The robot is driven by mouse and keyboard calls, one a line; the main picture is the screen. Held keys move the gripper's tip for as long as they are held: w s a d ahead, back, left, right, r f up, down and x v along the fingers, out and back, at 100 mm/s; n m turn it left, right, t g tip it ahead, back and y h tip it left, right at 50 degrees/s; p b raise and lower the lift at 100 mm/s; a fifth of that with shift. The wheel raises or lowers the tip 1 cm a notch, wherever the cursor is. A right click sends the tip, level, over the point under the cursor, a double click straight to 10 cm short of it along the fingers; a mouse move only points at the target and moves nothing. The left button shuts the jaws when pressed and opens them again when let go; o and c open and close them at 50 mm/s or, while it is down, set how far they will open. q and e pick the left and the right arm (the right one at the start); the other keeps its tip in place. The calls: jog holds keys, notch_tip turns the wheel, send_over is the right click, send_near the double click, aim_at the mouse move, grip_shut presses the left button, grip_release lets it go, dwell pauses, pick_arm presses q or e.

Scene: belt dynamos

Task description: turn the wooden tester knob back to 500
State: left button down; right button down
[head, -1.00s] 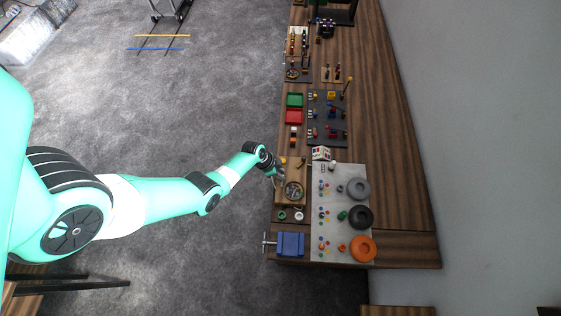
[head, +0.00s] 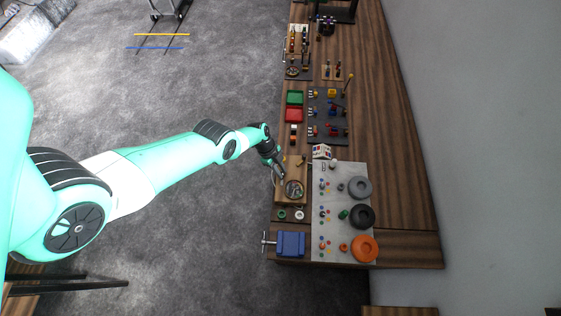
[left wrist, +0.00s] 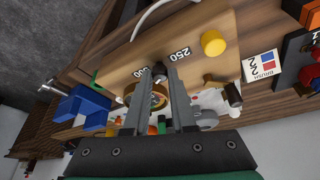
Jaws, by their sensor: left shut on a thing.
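The wooden tester (head: 298,171) stands on the bench near its left edge in the head view. In the left wrist view, the tester's wooden face (left wrist: 125,56) bears a "250" label and a second label ending in "00", partly hidden. The dark knob (left wrist: 159,70) sits between these labels. My left gripper (left wrist: 161,77) is shut on the knob, its two grey fingers on either side. The knob's pointer is too small and hidden to read. My left gripper also shows over the tester in the head view (head: 281,176). My right gripper is not in view.
A yellow button (left wrist: 213,42) sits on the tester's face. A round brass-rimmed dial (head: 293,189) is close to my fingers. A blue vise (head: 291,244) and a grey board with wheels (head: 335,232) stand nearby. Red (head: 294,114) and green trays lie farther along.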

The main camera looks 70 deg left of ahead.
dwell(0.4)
pick_arm(q)
jog(key=c, duration=0.7)
grip_release()
jog(key=shift+c, duration=0.2)
jog(key=p+v, duration=0.6)
jog(key=v, duration=0.1)
jog(key=shift+r, duration=0.25)
jog(key=shift+a, duration=0.1)
